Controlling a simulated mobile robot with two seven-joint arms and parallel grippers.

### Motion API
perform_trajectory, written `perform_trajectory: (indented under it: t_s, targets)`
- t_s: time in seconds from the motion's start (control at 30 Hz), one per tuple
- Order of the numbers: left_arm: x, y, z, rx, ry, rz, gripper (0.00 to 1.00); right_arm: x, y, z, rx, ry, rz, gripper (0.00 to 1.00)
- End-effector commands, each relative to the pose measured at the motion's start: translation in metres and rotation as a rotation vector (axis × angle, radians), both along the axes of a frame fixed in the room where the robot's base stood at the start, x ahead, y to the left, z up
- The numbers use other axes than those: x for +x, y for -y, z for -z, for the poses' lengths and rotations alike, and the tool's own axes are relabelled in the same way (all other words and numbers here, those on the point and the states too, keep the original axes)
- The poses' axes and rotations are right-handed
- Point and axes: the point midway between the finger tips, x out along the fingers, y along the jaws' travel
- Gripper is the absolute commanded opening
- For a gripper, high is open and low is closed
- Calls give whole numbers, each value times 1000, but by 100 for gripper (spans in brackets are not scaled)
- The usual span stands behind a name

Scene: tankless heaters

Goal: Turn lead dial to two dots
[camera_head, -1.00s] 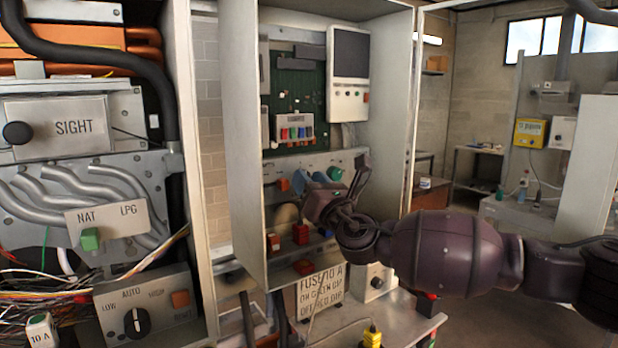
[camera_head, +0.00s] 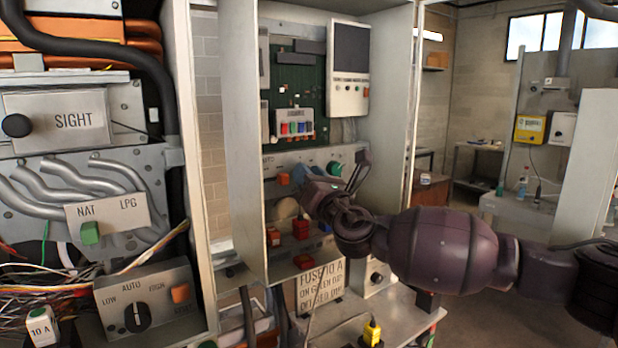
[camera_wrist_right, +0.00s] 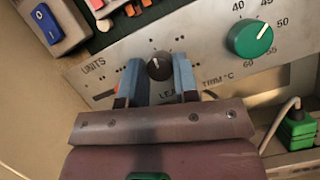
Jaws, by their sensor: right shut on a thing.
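The lead dial (camera_wrist_right: 160,66), a small dark round knob with a pale pointer line, sits on the grey control panel in the right wrist view. Its label below is partly covered, with "LEA" readable. The pointer aims roughly up, slightly left. My right gripper (camera_wrist_right: 157,75) has its blue fingertips on both sides of the dial and is shut on it. In the head view my right gripper (camera_head: 318,181) reaches into the open cabinet at the panel and hides the dial. My left gripper is not in view.
A green temperature dial (camera_wrist_right: 250,39) is right of the lead dial. A blue rocker switch (camera_wrist_right: 44,22) is at upper left. The cabinet's side wall (camera_head: 392,130) stands close to my right arm. Red switches (camera_head: 300,229) sit below the gripper.

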Motion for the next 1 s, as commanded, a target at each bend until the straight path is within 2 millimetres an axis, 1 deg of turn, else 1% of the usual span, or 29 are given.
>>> perform_trajectory:
  t_s: [0.2, 0.5, 0.8, 1.0]
  targets:
    - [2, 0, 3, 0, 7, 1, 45, -1, -2, 2, 137, -92, -3, 5]
    - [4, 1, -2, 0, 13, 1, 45, -2, -3, 0, 372, -250, -1, 5]
    - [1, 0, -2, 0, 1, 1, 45, -2, -4, -1, 590, -396, -1, 5]
    - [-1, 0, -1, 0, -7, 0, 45, -2, -4, -2, 698, -467, -1, 5]
